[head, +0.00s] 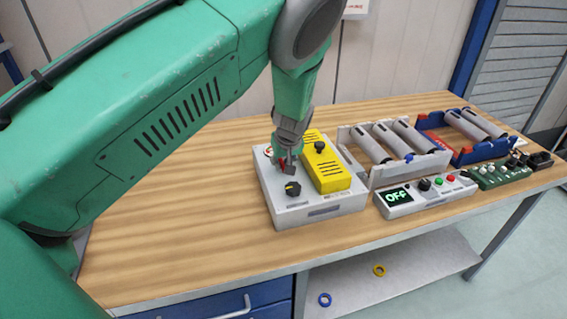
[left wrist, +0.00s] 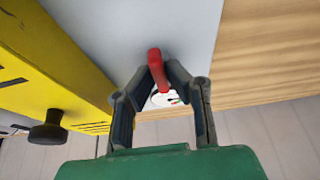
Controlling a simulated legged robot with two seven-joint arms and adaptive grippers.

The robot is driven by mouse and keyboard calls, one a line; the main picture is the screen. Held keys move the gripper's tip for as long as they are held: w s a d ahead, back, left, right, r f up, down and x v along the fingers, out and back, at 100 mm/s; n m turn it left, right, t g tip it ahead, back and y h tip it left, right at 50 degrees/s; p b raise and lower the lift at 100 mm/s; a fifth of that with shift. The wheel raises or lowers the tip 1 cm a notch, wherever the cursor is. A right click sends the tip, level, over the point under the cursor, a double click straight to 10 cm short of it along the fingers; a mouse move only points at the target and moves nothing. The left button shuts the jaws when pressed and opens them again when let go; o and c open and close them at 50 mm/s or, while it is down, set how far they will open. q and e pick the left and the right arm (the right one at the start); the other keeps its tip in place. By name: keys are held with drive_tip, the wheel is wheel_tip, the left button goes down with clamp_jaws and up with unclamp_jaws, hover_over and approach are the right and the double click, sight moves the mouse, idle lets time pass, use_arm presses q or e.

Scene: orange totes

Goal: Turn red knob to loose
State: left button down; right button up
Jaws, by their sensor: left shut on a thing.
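The red knob (left wrist: 157,70) is a narrow red bar on the light grey box (head: 320,212). In the left wrist view it sits between the two fingertips of my left gripper (left wrist: 160,72), which is shut on it. In the head view my left gripper (head: 287,168) reaches down to the back left part of the box, and only a little red of the knob (head: 281,163) shows beside the fingers. A round white dial with coloured marks (left wrist: 165,99) lies by the knob, partly hidden by the gripper. My right gripper is not in view.
On the box are a black knob (head: 293,188) and a yellow block (head: 326,166) with its own black knob (head: 320,146). To the right stand a grey controller reading OFF (head: 425,197), roller racks (head: 400,181) and a green panel (head: 497,176). The wooden table (head: 185,220) is clear at left.

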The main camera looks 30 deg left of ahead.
use_arm(q)
drive_tip(key=c, duration=1.6)
unclamp_jaws()
drive_tip(key=shift+w+a+r, duration=0.1)
drive_tip(key=shift+w+r, duration=0.25)
drive_tip(key=shift+r, duration=0.05)
drive_tip(key=shift+f, duration=0.25)
drive_tip(key=shift+s, duration=0.1)
drive_tip(key=shift+r, duration=0.3)
drive_tip(key=v, duration=1.1)
drive_tip(key=shift+d, duration=0.25)
drive_tip(key=shift+s+a, duration=0.1)
